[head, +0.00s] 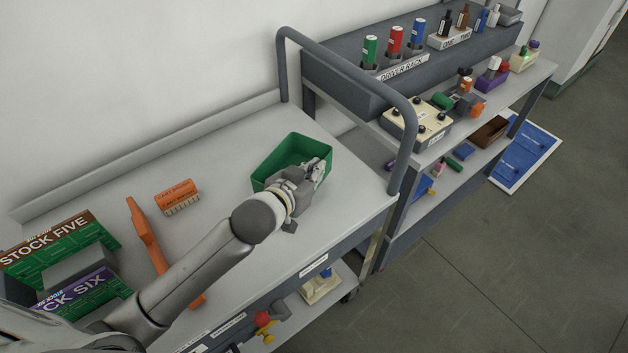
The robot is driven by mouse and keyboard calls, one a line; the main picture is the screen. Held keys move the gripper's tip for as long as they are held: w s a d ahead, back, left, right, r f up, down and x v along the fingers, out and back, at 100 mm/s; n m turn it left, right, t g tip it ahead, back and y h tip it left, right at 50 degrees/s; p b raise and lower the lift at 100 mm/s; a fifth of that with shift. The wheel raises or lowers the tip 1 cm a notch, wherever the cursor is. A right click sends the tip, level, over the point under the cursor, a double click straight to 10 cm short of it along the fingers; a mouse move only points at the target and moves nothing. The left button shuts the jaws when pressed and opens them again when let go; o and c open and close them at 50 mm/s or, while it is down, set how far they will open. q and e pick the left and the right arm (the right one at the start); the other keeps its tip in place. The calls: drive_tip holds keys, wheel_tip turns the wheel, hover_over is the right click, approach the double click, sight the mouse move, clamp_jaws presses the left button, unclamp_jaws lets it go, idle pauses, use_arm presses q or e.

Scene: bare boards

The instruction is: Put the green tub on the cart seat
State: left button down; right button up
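The green tub (291,150) stands upright, open and apparently empty on the grey worktop (235,150), near its right end. My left gripper (314,172) is at the tub's near right wall, over its rim. The gripper and wrist hide part of that wall, and I cannot tell whether the fingers are closed on it. My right gripper is not in view.
An orange brush-like block (177,196) and a long orange tool (147,235) lie on the worktop, with stock boxes (62,247) at left. A blue board (526,158) lies on the floor.

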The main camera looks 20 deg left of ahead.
use_arm(q)
drive_tip(key=shift+w+f, duration=0.35)
drive_tip(key=shift+f, duration=1.6)
drive_tip(key=shift+f, duration=0.15)
drive_tip(key=c, duration=1.6)
unclamp_jaws()
drive_tip(key=shift+c, duration=0.2)
